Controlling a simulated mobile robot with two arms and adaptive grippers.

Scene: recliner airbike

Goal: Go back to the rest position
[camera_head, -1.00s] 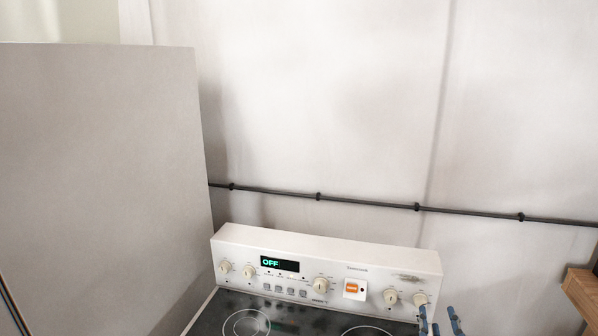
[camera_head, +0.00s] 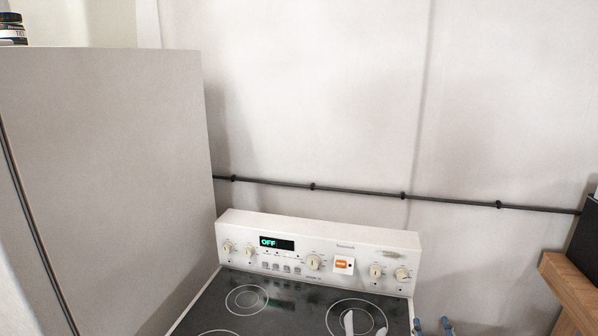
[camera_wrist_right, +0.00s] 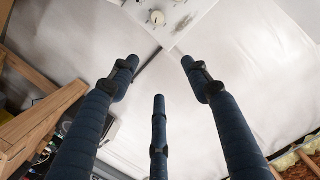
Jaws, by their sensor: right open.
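My right gripper (camera_head: 432,328) shows at the bottom edge of the head view, only its blue fingertips visible, below the right end of the stove's control panel (camera_head: 320,245). In the right wrist view my right gripper (camera_wrist_right: 159,65) has its dark blue fingers spread apart with nothing between them. A stove knob (camera_wrist_right: 157,17) and part of the white panel lie beyond the fingertips there, apart from them. My left gripper is in neither view.
The stove's black glass cooktop (camera_head: 285,305) is in front of the panel, whose display reads OFF. A tall grey cabinet (camera_head: 110,170) stands at left with a dark jar (camera_head: 12,28) on top. A wooden ledge (camera_head: 575,285) is at right, also seen in the wrist view (camera_wrist_right: 40,120).

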